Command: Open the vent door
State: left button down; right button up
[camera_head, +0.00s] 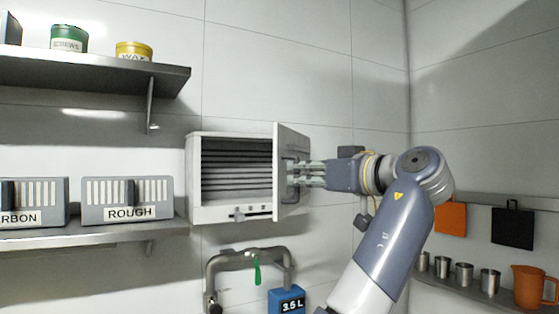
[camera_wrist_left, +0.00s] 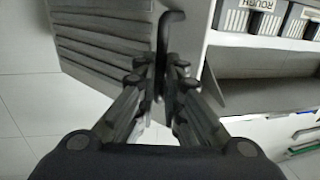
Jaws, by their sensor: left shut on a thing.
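The vent box (camera_head: 230,213) is a white wall unit with dark horizontal slats inside. Its vent door (camera_head: 282,145), hinged at the right, stands swung well out from the box front. My left gripper (camera_head: 298,173) is at the door's handle side, to the right of the box. In the left wrist view its fingers (camera_wrist_left: 160,88) are closed around the dark door handle (camera_wrist_left: 162,60). The fingers partly hide the handle. My right gripper does not show.
A shelf (camera_head: 90,232) with labelled bins, including a ROUGH bin (camera_head: 128,200), is left of the box. A pipe with a green lever (camera_head: 257,271) and a blue 3.5 L container (camera_head: 287,300) are below. Metal cups and an orange jug (camera_head: 530,287) stand right.

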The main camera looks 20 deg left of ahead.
pick_arm(q)
jog(key=shift+w+d+r, duration=0.15)
jog(key=shift+d+r, duration=0.25)
jog(key=shift+d, duration=0.1)
jog(key=shift+a, duration=0.1)
jog(key=c, duration=2)
grip_release()
jog(key=shift+c, duration=0.2)
jog(key=o, duration=0.3)
jog(key=shift+w+f, duration=0.1)
jog(key=shift+w, duration=0.1)
jog(key=shift+o, duration=0.2)
jog(key=shift+w+a+f, duration=0.1)
jog(key=shift+w+f, duration=0.15)
jog(key=shift+w, duration=0.1)
